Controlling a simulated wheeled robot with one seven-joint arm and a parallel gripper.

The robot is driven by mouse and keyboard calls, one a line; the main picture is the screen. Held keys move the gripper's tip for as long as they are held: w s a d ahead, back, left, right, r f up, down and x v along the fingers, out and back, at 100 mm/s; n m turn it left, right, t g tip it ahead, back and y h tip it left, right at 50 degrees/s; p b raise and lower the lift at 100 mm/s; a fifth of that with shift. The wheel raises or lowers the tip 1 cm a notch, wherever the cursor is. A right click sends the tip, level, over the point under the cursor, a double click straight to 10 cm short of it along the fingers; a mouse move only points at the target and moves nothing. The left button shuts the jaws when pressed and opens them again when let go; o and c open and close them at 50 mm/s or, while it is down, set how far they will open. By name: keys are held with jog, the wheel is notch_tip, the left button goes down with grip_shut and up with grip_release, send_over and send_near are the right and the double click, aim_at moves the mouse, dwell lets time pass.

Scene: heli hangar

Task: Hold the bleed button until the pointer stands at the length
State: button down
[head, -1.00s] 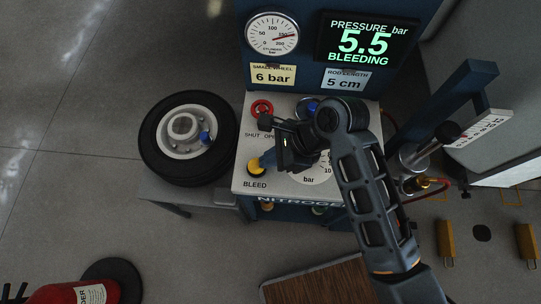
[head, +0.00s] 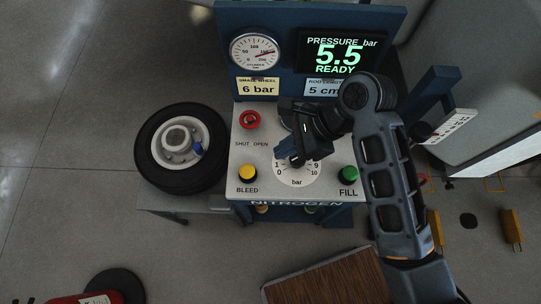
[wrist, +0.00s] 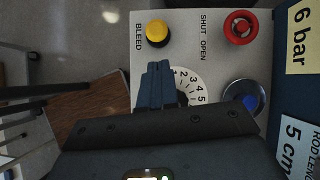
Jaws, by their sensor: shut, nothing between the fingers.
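The yellow BLEED button (head: 247,173) is on the front left of the nitrogen cart's panel, uncovered. It also shows in the wrist view (wrist: 157,31). My gripper (head: 291,160) is shut and empty over the bar dial (head: 297,178), right of the button and apart from it; its fingers (wrist: 158,82) show in the wrist view. The display (head: 342,55) reads 5.5 bar, READY. The rod length card (head: 318,90) reads 5 cm, partly covered by my arm. A white scale (head: 459,125) stands at the right; its markings and pointer are too small to read.
A green FILL button (head: 348,174) and a red shut/open knob (head: 250,120) are on the panel. A card (head: 258,87) reads 6 bar. A round gauge (head: 254,51) is above it. A wheel (head: 181,147) lies left of the cart. A wooden board (head: 320,277) is below.

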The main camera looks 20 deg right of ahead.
jog(key=shift+v, duration=1.85)
jog(key=s+d+f+n+t+h, duration=0.1)
jog(key=s+f+n+t+h, duration=0.1)
jog(key=s+n+t, duration=0.3)
jog(key=s+d+f+n+t+h, duration=0.2)
jog(key=s+f, duration=0.1)
jog(key=s, duration=0.4)
jog(key=s+d+r+n+t+h, duration=0.1)
jog(key=s+d+r+n+t, duration=0.1)
jog(key=s+r+n, duration=0.4)
jog(key=s+d+r+n+t+h+b, duration=0.1)
jog(key=s+d+r+n+t, duration=0.2)
jog(key=s+r+n, duration=0.3)
notch_tip(320, 180, up, 4)
jog(key=shift+r+n+t+h, duration=0.15)
jog(key=shift+n+t+h, duration=0.25)
jog(key=shift+n+t, duration=0.3)
